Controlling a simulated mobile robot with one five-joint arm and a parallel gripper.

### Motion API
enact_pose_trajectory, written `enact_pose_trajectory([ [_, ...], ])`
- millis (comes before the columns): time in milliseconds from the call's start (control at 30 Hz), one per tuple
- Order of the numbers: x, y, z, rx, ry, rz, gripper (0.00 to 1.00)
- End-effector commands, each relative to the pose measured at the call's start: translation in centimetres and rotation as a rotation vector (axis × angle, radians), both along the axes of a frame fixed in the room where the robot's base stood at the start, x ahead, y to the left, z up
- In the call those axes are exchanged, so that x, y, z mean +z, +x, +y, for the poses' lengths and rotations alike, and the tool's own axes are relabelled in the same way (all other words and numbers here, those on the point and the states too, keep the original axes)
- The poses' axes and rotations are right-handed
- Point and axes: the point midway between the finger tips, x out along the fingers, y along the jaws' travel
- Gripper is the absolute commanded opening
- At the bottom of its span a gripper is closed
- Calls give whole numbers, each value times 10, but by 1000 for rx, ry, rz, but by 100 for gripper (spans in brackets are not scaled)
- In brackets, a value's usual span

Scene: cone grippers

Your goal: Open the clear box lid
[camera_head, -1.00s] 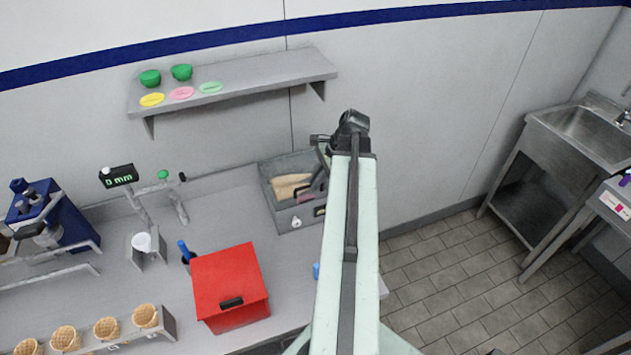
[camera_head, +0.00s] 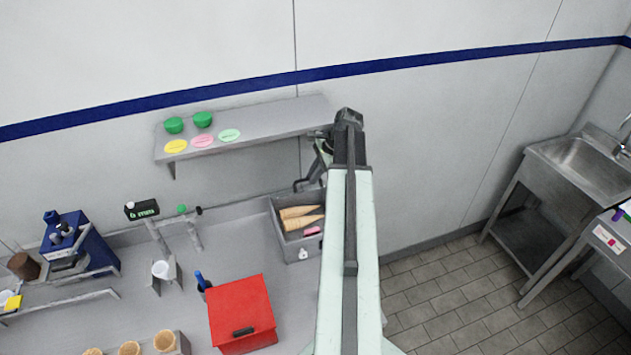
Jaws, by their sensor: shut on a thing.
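The grey box (camera_head: 287,247) stands at the back right of the counter, against the wall. Tan cones (camera_head: 300,218) and a small pink item (camera_head: 312,231) show inside it. My gripper (camera_head: 306,184) is above the back part of the box, partly hidden by my own arm. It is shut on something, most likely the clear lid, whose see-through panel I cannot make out. The jaw contact is too small to see well. A white fitting (camera_head: 303,254) shows on the box front. My arm covers the right side of the box.
A red box (camera_head: 241,310) stands nearer on the counter. A wall shelf (camera_head: 265,120) with green bowls and coloured discs hangs above, close to my arm. A scale display (camera_head: 142,209), blue machine (camera_head: 80,245) and cone holder (camera_head: 182,343) are left. Open floor lies right.

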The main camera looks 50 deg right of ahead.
Motion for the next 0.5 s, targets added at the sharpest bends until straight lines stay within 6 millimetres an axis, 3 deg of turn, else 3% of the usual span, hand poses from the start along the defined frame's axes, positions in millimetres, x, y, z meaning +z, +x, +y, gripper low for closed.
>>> enact_pose_trajectory([
  [400,1,4,-4,-5,-8,-1,0],
  [500,1,4,-4,-5,-8,-1,33],
])
